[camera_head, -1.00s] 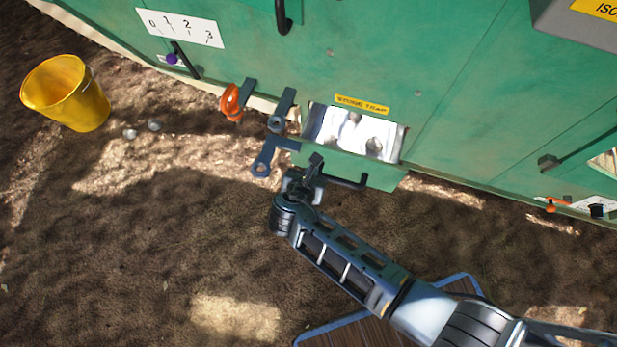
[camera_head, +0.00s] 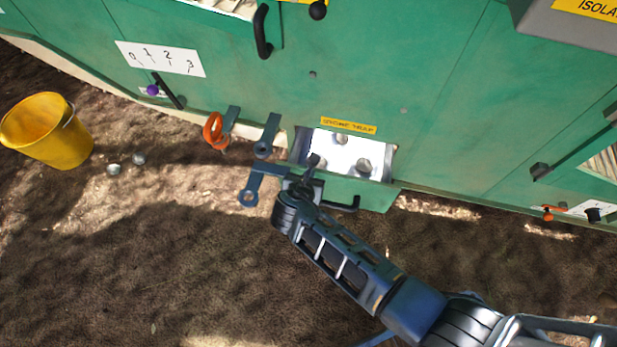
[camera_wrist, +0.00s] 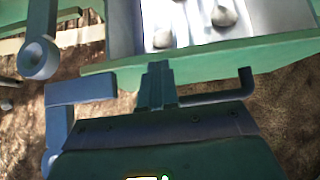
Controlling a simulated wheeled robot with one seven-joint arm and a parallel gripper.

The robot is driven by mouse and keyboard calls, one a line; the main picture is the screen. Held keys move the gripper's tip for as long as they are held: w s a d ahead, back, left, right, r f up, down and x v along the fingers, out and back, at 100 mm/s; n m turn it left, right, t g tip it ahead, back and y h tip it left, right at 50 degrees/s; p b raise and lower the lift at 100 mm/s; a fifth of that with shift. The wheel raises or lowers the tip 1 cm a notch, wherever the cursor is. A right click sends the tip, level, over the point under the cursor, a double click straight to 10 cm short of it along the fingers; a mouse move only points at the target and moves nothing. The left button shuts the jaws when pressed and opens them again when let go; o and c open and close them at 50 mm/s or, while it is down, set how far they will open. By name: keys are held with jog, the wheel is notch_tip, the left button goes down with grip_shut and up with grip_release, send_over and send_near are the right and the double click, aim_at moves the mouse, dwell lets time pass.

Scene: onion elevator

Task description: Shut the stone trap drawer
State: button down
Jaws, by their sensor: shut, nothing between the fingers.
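The stone trap drawer (camera_head: 370,193) sticks out of the green machine under a yellow label (camera_head: 348,125). Its bright metal inside holds a few grey stones (camera_head: 364,165). A dark bar handle (camera_head: 345,205) is on its green front; it also shows in the wrist view (camera_wrist: 245,82). My gripper (camera_head: 313,165) is shut and empty at the left part of the drawer front. In the wrist view, its fingertips (camera_wrist: 157,75) overlap the front's lower edge, left of the handle's bent end. I cannot tell whether they touch it.
Dark latch arms (camera_head: 252,186) and an orange ring (camera_head: 214,131) are left of the drawer. A yellow bucket (camera_head: 45,130) stands on the soil at left, near two loose stones (camera_head: 126,164). The soil (camera_head: 150,260) in front is largely open.

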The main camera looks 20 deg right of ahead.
jog(key=w+d+b, duration=0.1)
jog(key=w+d, duration=0.7)
jog(key=w, duration=0.3)
jog(key=shift+w+d, duration=0.15)
jog(key=shift+w, duration=0.05)
jog(key=shift+r, duration=0.15)
jog(key=s+a+r+p, duration=0.2)
jog(key=s, duration=0.1)
jog(key=s+a+r+p, duration=0.1)
jog(key=s+a+p, duration=0.1)
jog(key=s+a+r+p, duration=0.2)
jog(key=s, duration=0.1)
jog(key=shift+s+a+r+p, duration=0.15)
jog(key=shift+s+r+p, duration=0.2)
jog(key=shift+p, duration=0.05)
jog(key=shift+s+a+r, duration=0.35)
jog(key=shift+s+a, duration=0.05)
jog(key=shift+s, duration=0.1)
